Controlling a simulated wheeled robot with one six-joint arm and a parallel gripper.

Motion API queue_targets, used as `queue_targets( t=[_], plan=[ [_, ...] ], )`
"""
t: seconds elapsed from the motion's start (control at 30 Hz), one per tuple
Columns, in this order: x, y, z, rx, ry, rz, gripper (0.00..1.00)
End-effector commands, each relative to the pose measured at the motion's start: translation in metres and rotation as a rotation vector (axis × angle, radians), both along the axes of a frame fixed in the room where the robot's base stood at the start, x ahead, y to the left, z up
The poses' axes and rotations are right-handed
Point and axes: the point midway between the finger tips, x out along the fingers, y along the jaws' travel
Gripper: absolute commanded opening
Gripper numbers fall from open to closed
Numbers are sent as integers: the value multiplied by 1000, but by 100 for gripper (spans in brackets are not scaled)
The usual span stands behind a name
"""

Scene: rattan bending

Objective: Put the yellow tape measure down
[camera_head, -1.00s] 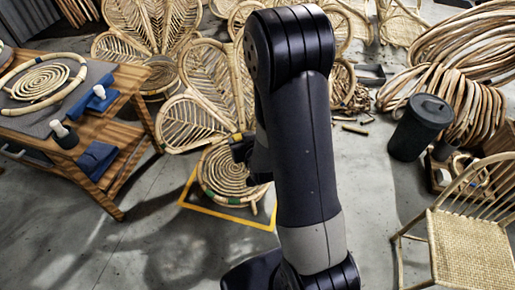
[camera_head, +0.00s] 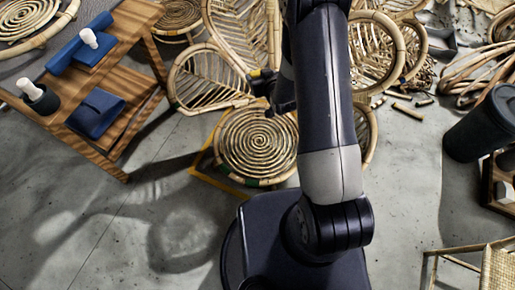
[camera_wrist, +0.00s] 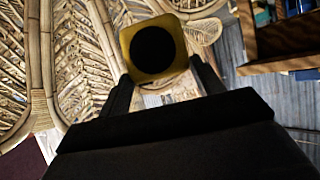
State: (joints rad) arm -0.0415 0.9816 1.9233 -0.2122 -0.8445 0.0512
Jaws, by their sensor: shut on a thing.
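The yellow tape measure (camera_wrist: 178,62) with a black round face is held between the two fingers of my gripper (camera_wrist: 160,72) in the wrist view. In the head view a small yellow bit of the tape measure (camera_head: 255,73) shows at the tip of my gripper (camera_head: 264,82). The gripper is in front of a rattan chair's leaf-shaped back and above its round spiral seat (camera_head: 255,143). My arm covers the area to the right of it. I cannot tell the gap between the tape measure and the seat.
A wooden workbench (camera_head: 115,80) with blue cloths (camera_head: 97,108) and white-topped bottles is at the left. Yellow tape (camera_head: 205,180) marks the floor by the seat. A black bin (camera_head: 482,125) and part of a woven chair (camera_head: 500,268) are at the right.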

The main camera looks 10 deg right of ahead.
Motion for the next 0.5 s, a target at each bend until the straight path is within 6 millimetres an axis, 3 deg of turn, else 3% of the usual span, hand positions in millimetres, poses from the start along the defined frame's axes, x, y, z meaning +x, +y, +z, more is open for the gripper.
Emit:
queue_targets(
  t=[0.03,0.5],
  plan=[
    [5,6,-36,0,1,23,33],
    [37,58,-239,2,2,232,33]
  ],
)
